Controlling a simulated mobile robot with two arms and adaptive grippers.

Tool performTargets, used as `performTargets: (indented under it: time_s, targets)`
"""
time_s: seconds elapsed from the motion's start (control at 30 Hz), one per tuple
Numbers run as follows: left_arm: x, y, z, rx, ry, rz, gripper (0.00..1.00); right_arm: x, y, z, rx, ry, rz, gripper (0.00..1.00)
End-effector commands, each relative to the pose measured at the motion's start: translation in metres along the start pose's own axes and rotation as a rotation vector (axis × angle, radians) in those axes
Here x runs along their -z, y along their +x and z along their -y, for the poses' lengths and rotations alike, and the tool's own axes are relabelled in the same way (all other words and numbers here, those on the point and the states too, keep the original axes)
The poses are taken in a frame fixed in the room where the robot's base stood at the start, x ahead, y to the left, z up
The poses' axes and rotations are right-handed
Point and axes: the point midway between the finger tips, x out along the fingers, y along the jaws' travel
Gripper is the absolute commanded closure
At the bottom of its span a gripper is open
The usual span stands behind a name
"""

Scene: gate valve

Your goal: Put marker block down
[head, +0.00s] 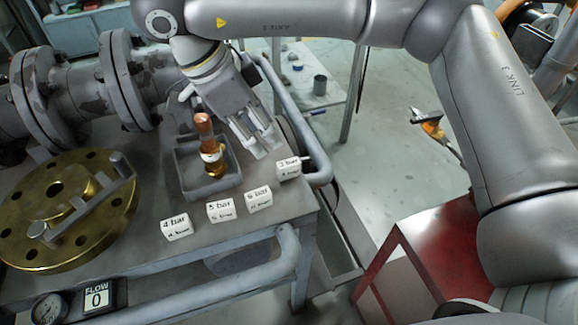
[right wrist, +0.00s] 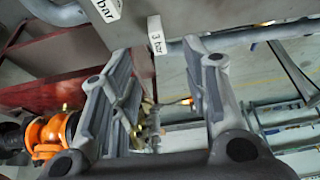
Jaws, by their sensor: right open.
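The white marker block lettered "3 bar" (head: 288,168) stands at the right end of a row on the grey bench top (head: 255,222), near its right edge. My right gripper (head: 266,150) is open and empty, just behind and left of this block, apart from it in the head view. My left gripper is not in view.
A grey tray (head: 186,190) holding a copper-coloured fitting (head: 212,150) stands behind the blocks. A round brass flange (head: 60,215) and a "FLOW 0" display (head: 97,295) are at left. A grey pipe rail (head: 318,170) runs along the bench's right edge.

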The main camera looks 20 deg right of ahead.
Motion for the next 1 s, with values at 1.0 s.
performTargets:
  time_s: [1.0]
  targets:
    - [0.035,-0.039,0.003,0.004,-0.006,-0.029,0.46,-0.006,0.098,-0.004,-0.002,-0.002,0.006,0.57]
